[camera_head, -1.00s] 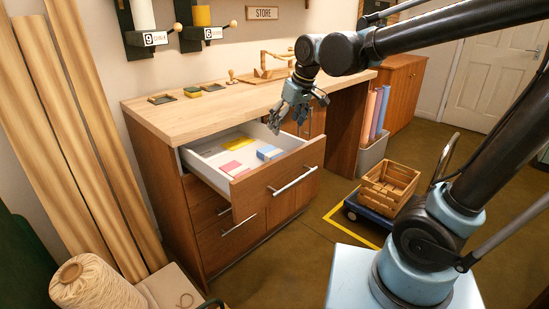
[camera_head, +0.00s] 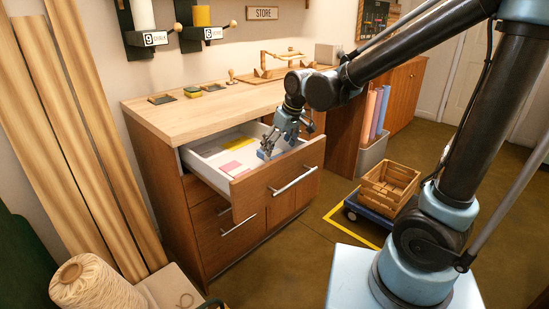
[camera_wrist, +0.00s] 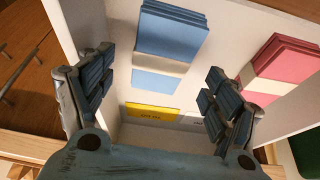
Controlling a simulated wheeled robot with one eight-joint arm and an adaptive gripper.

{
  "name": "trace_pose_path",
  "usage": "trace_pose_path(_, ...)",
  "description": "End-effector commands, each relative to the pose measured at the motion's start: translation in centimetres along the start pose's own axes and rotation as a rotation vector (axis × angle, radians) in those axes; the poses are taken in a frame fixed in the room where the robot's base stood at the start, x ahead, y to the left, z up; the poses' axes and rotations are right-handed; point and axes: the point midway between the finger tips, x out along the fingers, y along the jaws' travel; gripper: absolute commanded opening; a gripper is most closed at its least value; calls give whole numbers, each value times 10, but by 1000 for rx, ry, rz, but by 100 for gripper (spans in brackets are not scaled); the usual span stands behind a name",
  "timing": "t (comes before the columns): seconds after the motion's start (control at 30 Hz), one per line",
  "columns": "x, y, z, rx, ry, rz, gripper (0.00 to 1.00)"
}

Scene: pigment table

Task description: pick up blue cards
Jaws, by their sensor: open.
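The blue cards (camera_wrist: 168,40) lie as a banded stack in the open drawer, between my fingers and a little beyond them in the wrist view. A pale band crosses the stack. My gripper (camera_head: 276,150) is over the right part of the drawer, and in the head view it hides most of the blue cards. In the wrist view my gripper (camera_wrist: 160,100) has its two fingers wide apart with nothing held between them. The exact height of the fingertips above the cards is hard to tell.
Pink cards (camera_wrist: 275,72) and yellow cards (camera_wrist: 152,112) lie beside the blue stack. The drawer front (camera_head: 285,183) and its white side walls stand close around my gripper. The worktop (camera_head: 190,116) is behind. A wooden crate (camera_head: 390,186) stands on a trolley at right.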

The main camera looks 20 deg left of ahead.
Motion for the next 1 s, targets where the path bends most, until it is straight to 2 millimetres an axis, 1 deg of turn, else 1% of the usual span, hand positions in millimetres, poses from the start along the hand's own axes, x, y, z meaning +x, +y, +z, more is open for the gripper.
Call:
trace_pose_path(0.1, 14, 1, -1, 0, 0, 0, 82)
trace_pose_path(0.3, 34, 1, -1, 0, 0, 0, 82)
trace_pose_path(0.5, 42, 1, -1, 0, 0, 0, 82)
trace_pose_path(0.73, 42, 1, -1, 0, 0, 0, 82)
trace_pose_path(0.77, 42, 1, -1, 0, 0, 0, 75)
trace_pose_path(0.8, 42, 1, -1, 0, 0, 0, 66)
trace_pose_path(0.87, 42, 1, -1, 0, 0, 0, 52)
trace_pose_path(0.9, 42, 1, -1, 0, 0, 0, 43)
trace_pose_path(0.97, 42, 1, -1, 0, 0, 0, 30)
trace_pose_path(1.0, 42, 1, -1, 0, 0, 0, 29)
